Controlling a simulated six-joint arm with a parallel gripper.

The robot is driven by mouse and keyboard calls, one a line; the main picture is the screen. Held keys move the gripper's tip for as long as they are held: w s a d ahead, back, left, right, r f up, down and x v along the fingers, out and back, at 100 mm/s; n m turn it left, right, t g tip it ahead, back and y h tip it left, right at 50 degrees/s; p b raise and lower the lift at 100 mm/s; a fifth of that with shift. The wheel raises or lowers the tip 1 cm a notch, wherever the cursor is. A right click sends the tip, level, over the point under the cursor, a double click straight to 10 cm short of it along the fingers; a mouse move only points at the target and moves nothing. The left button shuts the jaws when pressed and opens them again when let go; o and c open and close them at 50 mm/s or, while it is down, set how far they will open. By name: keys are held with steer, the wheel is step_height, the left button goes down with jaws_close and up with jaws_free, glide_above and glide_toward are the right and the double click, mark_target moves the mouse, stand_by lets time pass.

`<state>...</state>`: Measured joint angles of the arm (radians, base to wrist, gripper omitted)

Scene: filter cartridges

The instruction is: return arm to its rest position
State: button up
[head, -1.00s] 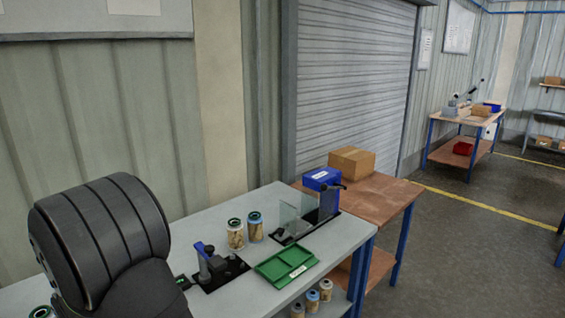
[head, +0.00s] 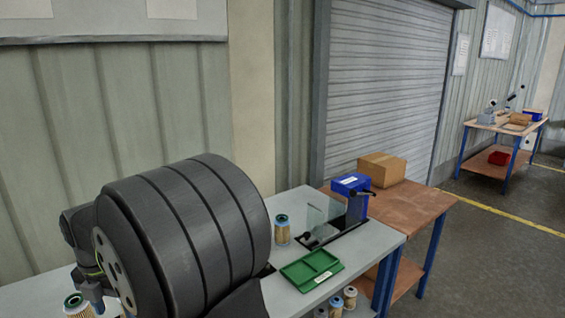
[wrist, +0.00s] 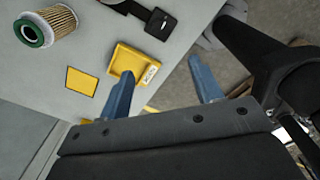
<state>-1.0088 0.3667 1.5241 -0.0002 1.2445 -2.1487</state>
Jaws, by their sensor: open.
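My gripper (wrist: 162,68) shows in the wrist view with its two blue fingers spread apart and nothing between them. It points over the edge of the grey bench. A filter cartridge with a green end (wrist: 48,26) is at the upper left there, clear of the fingers. A yellow tray (wrist: 127,63) lies beyond the left finger. In the head view my dark arm fills the lower left and hides part of the bench. A green-topped cartridge (head: 77,305) shows at its lower left.
The grey bench (head: 372,248) holds a green tray (head: 311,270), a cartridge (head: 282,231) and a fixture with a clear panel (head: 325,212). Several cartridges stand lower, below the bench edge. A brown table (head: 415,203) with a cardboard box (head: 382,167) and blue bin (head: 350,184) adjoins it.

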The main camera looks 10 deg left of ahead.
step_height(320, 180, down, 16)
steer(key=shift+f, duration=0.45)
steer(key=m, duration=0.4)
steer(key=shift+r, duration=0.1)
steer(key=m, duration=1.3)
steer(key=shift+m, duration=0.4)
